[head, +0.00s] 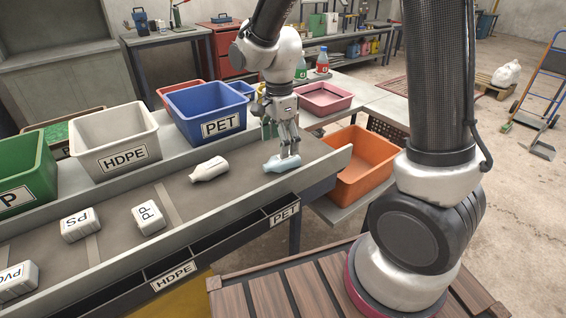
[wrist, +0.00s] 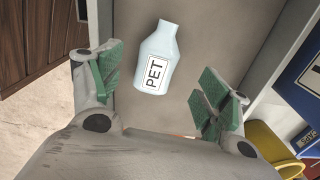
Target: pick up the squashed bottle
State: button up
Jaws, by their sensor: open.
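A pale blue, flattish bottle (head: 275,165) lies on its side near the right end of the sorting belt. In the wrist view the bottle (wrist: 158,52) shows a PET label and lies between and beyond my finger pads. A white bottle (head: 209,170) lies on the belt to its left. I cannot tell for certain which one counts as squashed. My gripper (head: 288,148) points down just above the blue bottle. In the wrist view my gripper (wrist: 163,92) has its green-padded fingers wide apart with nothing between the pads.
The belt (head: 240,185) has raised side walls. Blocks marked PP (head: 148,217) and PS (head: 80,224) lie farther left. Behind stand the white HDPE bin (head: 115,140) and blue PET bin (head: 207,108). An orange bin (head: 365,165) stands beyond the belt's right end.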

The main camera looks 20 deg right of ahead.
aim_at(281, 163)
notch_tip(281, 163, down, 6)
jog(key=shift+s+d+r, duration=0.1)
jog(key=shift+d+r, duration=0.05)
jog(key=c, duration=0.9)
